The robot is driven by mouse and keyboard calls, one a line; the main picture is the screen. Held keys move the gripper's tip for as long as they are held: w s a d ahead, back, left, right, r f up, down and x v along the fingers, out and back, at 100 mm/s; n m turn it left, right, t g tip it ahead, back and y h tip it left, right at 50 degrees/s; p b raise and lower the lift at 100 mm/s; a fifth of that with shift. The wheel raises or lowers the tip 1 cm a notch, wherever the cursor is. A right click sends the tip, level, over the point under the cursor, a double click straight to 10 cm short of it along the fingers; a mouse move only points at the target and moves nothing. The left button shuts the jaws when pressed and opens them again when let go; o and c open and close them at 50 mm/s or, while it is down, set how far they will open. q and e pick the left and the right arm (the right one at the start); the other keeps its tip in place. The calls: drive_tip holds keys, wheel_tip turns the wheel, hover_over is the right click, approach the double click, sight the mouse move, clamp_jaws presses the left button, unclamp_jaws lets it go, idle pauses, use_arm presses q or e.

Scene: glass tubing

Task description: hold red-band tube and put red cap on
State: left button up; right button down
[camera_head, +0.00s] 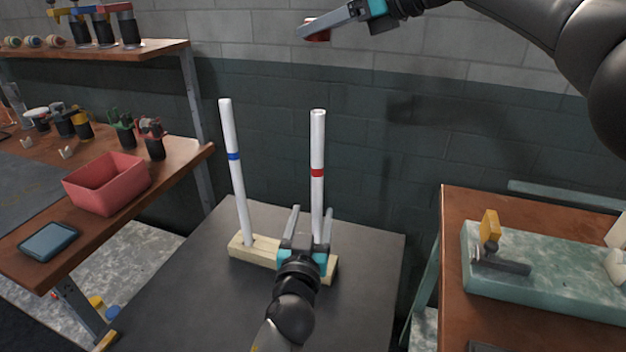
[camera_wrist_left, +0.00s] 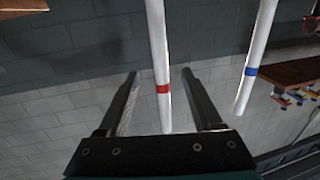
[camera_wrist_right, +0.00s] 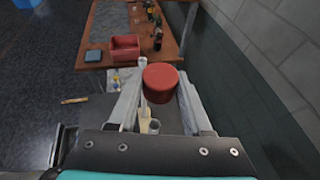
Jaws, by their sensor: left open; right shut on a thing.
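The red-band tube (camera_head: 317,140) stands nearly upright in a pale wooden block (camera_head: 240,248) on the dark table. My left gripper (camera_head: 309,212) is open low by this tube. In the left wrist view the red-band tube (camera_wrist_left: 159,60) shows between the two spread fingers (camera_wrist_left: 160,73), with gaps on both sides. My right gripper (camera_head: 308,33) is high above and behind the tubes, shut on the red cap (camera_head: 319,36). The round red cap (camera_wrist_right: 160,83) fills the space between its fingers in the right wrist view. The tube's lower end is partly hidden by my left gripper.
A blue-band tube (camera_head: 232,170) stands in the same block, to the left. A bench with a pink bin (camera_head: 107,183) and a dark blue tray (camera_head: 48,241) is at left. A table with a green slab (camera_head: 560,275) is at right. A brick wall stands behind.

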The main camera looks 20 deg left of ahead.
sight(319, 183)
use_arm(q)
drive_tip(key=w, duration=0.4)
drive_tip(key=w+a, duration=0.1)
drive_tip(key=w, duration=0.2)
drive_tip(key=w+a, duration=0.1)
drive_tip(key=w, duration=0.3)
drive_tip(key=shift+w, duration=0.35)
drive_tip(key=shift+c, duration=0.4)
clamp_jaws()
